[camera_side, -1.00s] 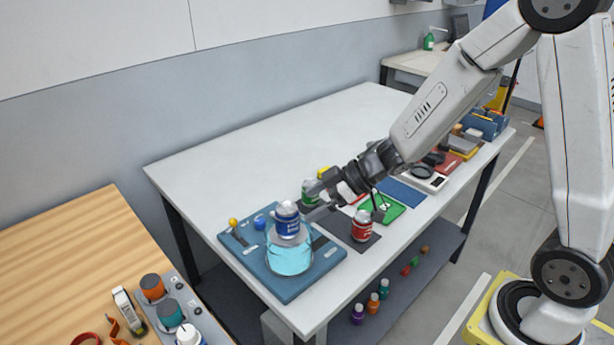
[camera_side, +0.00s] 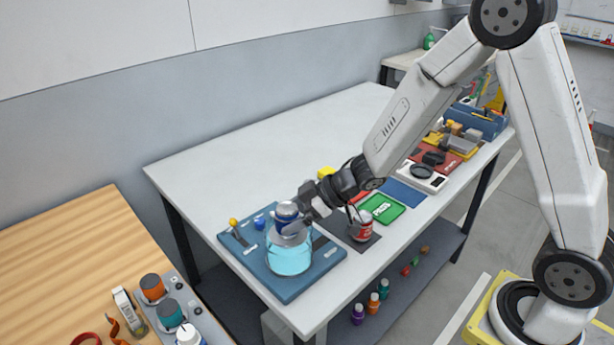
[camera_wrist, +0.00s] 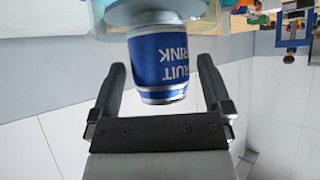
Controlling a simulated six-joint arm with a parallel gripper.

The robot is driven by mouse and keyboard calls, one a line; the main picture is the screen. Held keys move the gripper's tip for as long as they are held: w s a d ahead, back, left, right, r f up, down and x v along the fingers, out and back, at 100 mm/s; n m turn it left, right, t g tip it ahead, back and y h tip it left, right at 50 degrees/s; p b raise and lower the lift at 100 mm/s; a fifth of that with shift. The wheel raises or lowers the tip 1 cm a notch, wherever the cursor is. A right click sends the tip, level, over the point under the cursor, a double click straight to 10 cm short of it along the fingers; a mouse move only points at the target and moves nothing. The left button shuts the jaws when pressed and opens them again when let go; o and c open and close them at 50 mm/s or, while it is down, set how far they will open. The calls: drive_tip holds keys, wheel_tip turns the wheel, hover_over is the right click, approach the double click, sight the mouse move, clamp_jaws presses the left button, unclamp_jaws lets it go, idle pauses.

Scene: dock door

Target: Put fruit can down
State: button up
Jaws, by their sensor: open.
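The blue fruit can (camera_side: 287,210) stands upright on a pale disc on top of a clear cyan-lit cylinder (camera_side: 290,261). The gripper hides part of the can in the side view. In the wrist view the can (camera_wrist: 160,62) shows upside down, its white lettering facing the camera. My gripper (camera_side: 298,214) is open at the can. In the wrist view its two fingers (camera_wrist: 163,78) lie on either side of the can, with a visible gap on each side.
A blue board (camera_side: 255,268) carries the cylinder, a yellow knob (camera_side: 233,222) and a blue knob (camera_side: 259,223). A red can (camera_side: 362,229) stands on a dark mat close to the right, near a green tray (camera_side: 382,208). The back of the white table (camera_side: 250,160) is clear.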

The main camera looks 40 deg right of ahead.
sight(287, 207)
drive_tip(key=shift+x, duration=0.8)
clamp_jaws()
drive_tip(key=shift+r, duration=0.15)
drive_tip(key=shift+r, duration=4.9)
